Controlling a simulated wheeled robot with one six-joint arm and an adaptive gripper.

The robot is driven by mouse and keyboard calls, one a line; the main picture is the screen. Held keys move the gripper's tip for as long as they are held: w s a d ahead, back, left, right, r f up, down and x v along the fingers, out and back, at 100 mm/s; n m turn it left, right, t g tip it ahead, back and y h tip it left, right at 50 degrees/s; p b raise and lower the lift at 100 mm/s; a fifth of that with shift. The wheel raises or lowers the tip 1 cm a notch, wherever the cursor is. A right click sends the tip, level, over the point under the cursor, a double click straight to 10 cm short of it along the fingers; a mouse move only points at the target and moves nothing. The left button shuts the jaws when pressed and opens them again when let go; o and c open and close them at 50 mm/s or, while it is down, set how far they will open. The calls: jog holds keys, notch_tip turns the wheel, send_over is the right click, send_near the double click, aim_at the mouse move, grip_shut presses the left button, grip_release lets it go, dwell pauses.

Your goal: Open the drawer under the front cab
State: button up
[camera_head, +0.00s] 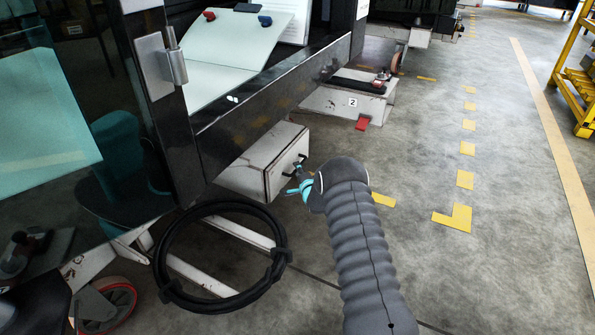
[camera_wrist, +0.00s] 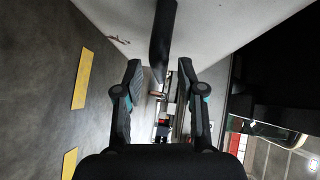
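The worn white drawer unit (camera_head: 262,152) sits low under the front cab (camera_head: 270,92), with its front facing right. I cannot tell whether it is shut or partly out. Its dark handle (camera_head: 299,162) stands out from the front. My gripper (camera_head: 294,188) is at the handle, just below it in the head view, partly hidden by my grey arm sleeve. In the wrist view my gripper (camera_wrist: 160,78) is open, and the dark handle bar (camera_wrist: 162,42) shows between the two fingers, with a gap on both sides. The pale drawer front (camera_wrist: 215,25) lies beyond the fingers.
A white step box marked 2 (camera_head: 325,102) stands farther back. A yellow rack (camera_head: 575,85) is at the right. The grey floor (camera_head: 480,265) right of my arm is clear.

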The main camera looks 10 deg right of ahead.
jog(key=shift+w+a+f, duration=0.1)
jog(key=shift+w+a, duration=0.05)
jog(key=shift+w, duration=0.75)
grip_shut()
